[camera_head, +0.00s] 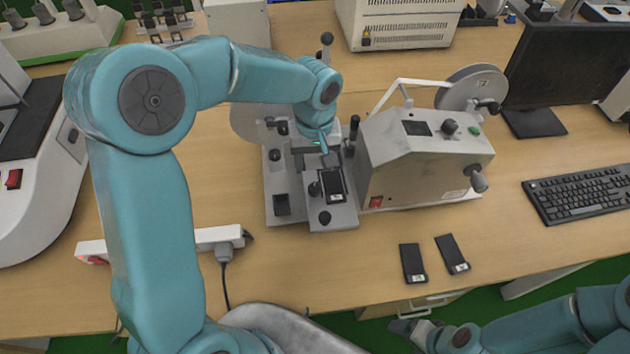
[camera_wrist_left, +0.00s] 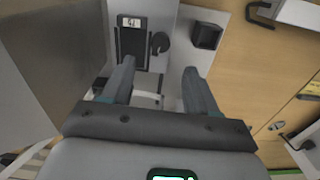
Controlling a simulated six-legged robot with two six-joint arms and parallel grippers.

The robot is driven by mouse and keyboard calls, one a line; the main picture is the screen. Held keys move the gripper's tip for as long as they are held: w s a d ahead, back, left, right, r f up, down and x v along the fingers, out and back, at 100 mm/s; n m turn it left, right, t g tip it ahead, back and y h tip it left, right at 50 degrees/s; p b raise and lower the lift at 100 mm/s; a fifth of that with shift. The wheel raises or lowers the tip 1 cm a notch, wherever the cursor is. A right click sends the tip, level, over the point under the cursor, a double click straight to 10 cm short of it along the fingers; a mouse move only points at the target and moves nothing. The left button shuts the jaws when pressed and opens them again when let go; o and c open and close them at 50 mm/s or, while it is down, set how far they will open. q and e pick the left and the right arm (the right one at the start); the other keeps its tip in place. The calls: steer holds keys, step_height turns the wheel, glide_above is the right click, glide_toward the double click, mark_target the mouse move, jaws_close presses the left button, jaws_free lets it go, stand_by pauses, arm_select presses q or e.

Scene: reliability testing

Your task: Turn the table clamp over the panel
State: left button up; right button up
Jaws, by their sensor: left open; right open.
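A small black panel (camera_head: 333,182) lies on the grey fixture (camera_head: 343,217) at the middle of the table. The panel also shows in the left wrist view (camera_wrist_left: 132,40), beyond the fingers. Black knobs stand beside it on the fixture. My left gripper (camera_head: 324,148) is just behind the panel, pointing down over the rear of the fixture. In the left wrist view its two fingers (camera_wrist_left: 160,88) are apart, with a pale bar showing between them. I cannot tell which part is the clamp or whether the fingers touch it. My right gripper (camera_head: 412,328) is open and low at the table's front edge, away from the fixture.
A grey machine box (camera_head: 405,165) with a disc stands close right of the fixture. Two loose black panels (camera_head: 412,263) lie front right. A white power strip (camera_head: 215,238) lies front left. A keyboard (camera_head: 580,192) and monitor are at right. The table front centre is clear.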

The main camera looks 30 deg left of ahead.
mark_target(315, 188)
arm_select(q)
step_height(315, 188, down, 9)
steer(key=shift+s, duration=0.15)
steer(key=c, duration=1)
